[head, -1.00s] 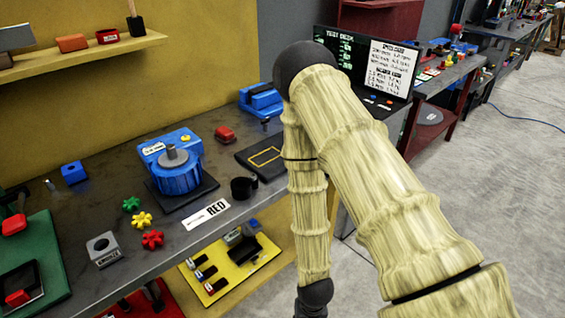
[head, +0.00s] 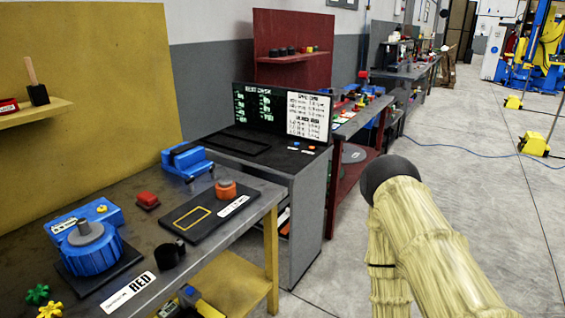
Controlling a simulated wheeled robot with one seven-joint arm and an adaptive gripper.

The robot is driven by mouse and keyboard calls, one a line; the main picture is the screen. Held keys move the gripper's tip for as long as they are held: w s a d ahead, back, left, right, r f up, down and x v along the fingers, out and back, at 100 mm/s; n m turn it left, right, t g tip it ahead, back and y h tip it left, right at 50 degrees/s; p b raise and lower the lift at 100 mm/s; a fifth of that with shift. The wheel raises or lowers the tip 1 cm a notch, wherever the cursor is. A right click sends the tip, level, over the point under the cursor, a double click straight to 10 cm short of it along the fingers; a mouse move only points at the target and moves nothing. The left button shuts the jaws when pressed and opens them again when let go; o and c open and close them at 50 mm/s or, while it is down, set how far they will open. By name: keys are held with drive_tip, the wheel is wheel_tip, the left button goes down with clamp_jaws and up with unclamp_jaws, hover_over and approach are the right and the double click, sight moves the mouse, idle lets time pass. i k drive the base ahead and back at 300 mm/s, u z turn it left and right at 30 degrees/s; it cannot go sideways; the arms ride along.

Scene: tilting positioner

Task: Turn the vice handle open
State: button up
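A blue vice-like block (head: 187,161) with a dark slot along its top sits at the back edge of the near workbench. My pale, sleeve-covered arm fills the lower right, over the floor and well away from the bench. My gripper is outside the picture.
A dark pad (head: 172,239) with a yellow outline lies on the bench, with an orange-red round part (head: 225,189) near its far end. A black cup (head: 169,256) stands beside it. A grey desk with a screen (head: 281,111) adjoins the bench. Open concrete floor (head: 470,170) lies right.

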sight(211, 171)
drive_tip(key=z, duration=1.3)
drive_tip(key=i, duration=1.25)
drive_tip(key=u, duration=2.85)
